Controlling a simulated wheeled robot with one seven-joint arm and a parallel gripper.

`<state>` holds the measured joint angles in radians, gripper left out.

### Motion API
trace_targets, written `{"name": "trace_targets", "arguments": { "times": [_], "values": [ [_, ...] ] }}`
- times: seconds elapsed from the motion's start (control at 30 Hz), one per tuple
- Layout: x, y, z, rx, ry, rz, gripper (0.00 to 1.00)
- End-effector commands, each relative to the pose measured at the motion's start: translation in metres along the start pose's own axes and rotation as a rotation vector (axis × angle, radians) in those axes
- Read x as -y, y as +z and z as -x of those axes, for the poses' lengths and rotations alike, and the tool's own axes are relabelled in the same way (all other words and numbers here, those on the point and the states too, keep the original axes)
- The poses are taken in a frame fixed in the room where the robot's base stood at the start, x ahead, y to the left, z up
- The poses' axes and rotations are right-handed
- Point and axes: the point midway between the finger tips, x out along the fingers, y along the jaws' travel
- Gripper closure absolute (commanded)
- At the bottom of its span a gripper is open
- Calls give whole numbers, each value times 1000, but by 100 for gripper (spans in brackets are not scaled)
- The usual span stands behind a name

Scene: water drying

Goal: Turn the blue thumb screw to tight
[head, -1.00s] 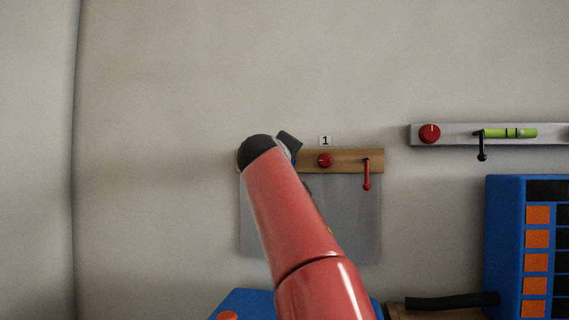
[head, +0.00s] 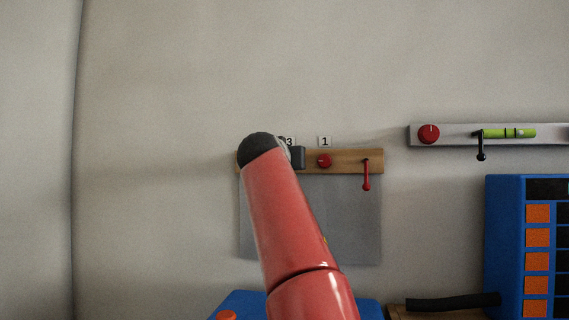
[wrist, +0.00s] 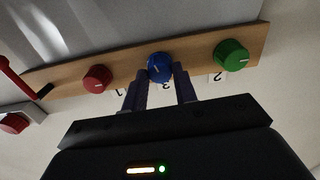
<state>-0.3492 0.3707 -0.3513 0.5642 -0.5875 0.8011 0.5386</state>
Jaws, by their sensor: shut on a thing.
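The blue thumb screw (wrist: 160,67) sits on a wooden rail (wrist: 202,49) between a red and a green knob, with the label 3 beside it. A pale line marks its face. My gripper (wrist: 160,75) is shut on the blue thumb screw, one finger on each side of it. In the head view my gripper (head: 298,157) shows only in part at the wooden rail (head: 345,155), and my red arm hides the blue screw.
The red knob (wrist: 96,79) and green knob (wrist: 231,55) stand close on either side of my fingers. A red lever (head: 366,174) hangs at the rail's right end. A grey rail (head: 460,133) with another red knob (head: 429,133) is farther right.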

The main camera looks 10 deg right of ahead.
Motion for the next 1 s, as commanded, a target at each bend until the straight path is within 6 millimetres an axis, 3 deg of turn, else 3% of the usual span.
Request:
{"name": "trace_targets", "arguments": {
  "times": [1.0],
  "values": [
    [1, 5, -1, 9, 6, -962, 95]
  ]
}}
